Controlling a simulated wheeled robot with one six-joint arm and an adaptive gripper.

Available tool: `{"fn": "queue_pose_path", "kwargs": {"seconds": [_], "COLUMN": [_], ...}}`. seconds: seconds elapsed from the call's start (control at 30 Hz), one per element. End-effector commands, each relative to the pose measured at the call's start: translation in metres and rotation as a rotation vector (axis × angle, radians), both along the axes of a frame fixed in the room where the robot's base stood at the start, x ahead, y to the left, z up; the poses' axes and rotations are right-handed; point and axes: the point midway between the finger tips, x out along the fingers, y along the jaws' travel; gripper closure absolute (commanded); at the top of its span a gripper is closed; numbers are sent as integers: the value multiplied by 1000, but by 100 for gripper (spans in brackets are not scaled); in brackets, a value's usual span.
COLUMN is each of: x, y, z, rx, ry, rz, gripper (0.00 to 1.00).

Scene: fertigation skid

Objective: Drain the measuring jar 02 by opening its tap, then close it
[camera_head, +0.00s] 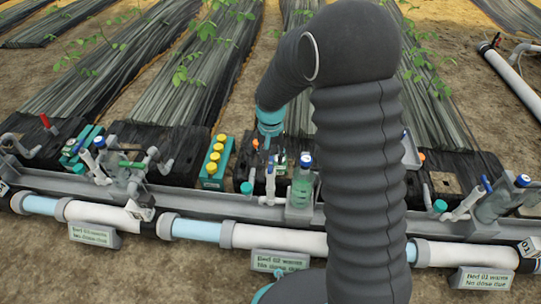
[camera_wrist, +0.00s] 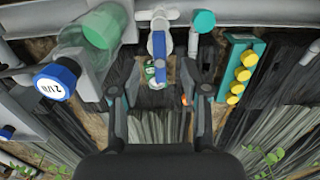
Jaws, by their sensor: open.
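The measuring jar (camera_head: 302,185) is clear with pale green liquid and a blue cap, standing on the grey rail just left of my arm. In the wrist view its labelled blue cap (camera_wrist: 57,80) and green-tinted body (camera_wrist: 100,28) are at the upper left; I cannot read the number surely. A blue tap lever (camera_wrist: 160,70) on a white pipe fitting lies beside the jar. My gripper (camera_wrist: 160,100) is open and empty, its two fingers on either side of the lever's lower end in the picture; contact cannot be told. In the head view my gripper (camera_head: 268,132) is above this fitting, partly hidden.
A teal rack of yellow-capped bottles (camera_head: 215,160) stands left of the jar. A teal cap (camera_head: 247,187) sits beside the fitting. Another jar (camera_head: 495,200) stands far right. White and blue pipe (camera_head: 90,210) runs along the front. Dark plant beds lie behind. My arm hides the middle right.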

Motion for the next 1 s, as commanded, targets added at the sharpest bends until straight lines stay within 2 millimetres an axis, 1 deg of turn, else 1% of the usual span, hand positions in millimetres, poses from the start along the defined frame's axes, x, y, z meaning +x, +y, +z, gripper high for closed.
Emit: {"fn": "queue_pose_path", "kwargs": {"seconds": [0.6,0.7,0.9,0.93,0.97,1.0], "x": [0,0,0,0,0,0], "y": [0,0,0,0,0,0], "z": [-41,-45,-44,-44,-44,-44], "rx": [0,0,0,0,0,0], "ry": [1,1,0,0,0,0], "rz": [0,0,0,0,0,-1], "gripper": [54,54,54,57,64,74]}}
